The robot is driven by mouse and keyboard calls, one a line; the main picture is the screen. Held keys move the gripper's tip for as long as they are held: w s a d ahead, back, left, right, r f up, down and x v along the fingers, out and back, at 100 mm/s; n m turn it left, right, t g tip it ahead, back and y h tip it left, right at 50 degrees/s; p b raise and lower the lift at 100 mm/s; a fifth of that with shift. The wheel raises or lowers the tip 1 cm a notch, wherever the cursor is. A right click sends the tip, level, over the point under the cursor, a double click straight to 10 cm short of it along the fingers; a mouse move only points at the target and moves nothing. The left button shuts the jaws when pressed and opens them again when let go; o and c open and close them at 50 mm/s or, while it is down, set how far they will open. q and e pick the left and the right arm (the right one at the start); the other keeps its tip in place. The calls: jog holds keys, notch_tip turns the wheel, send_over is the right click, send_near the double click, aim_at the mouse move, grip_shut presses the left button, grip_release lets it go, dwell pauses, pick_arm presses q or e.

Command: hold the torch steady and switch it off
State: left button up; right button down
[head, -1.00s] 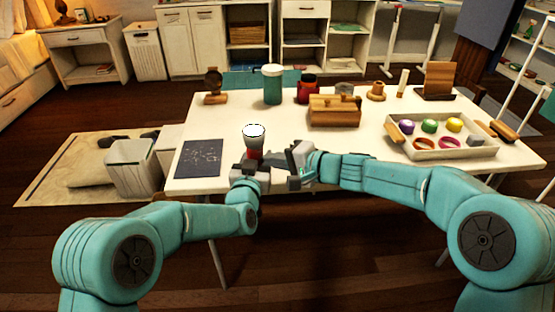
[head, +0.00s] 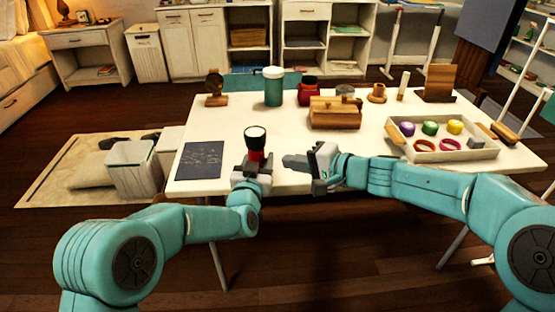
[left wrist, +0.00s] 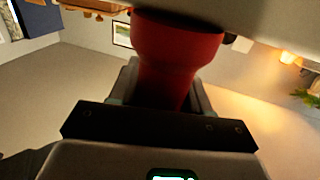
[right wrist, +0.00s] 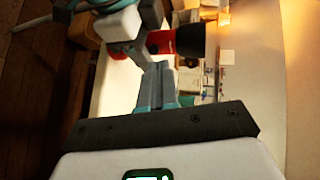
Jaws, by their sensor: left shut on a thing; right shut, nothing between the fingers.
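The torch (head: 256,155) has a red body and a black head and points up above the table's front edge. In the left wrist view the red body (left wrist: 178,55) stands between the fingers. In the right wrist view the torch (right wrist: 160,42) lies beyond my fingertips, with the left gripper around it. My right gripper (head: 288,161) is shut and empty, to the right of the torch and apart from it. The torch's switch cannot be made out.
The white table (head: 345,150) holds a dark slate (head: 199,160) at left, a wooden box (head: 334,115) and a teal canister (head: 273,88) behind, and a tray (head: 440,156) of coloured things at right. The tabletop between slate and tray is mostly clear.

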pick_arm(q)
jog(key=shift+a, duration=0.1)
pick_arm(e)
jog(key=shift+v, duration=1.5)
pick_arm(q)
jog(key=o, duration=1.3)
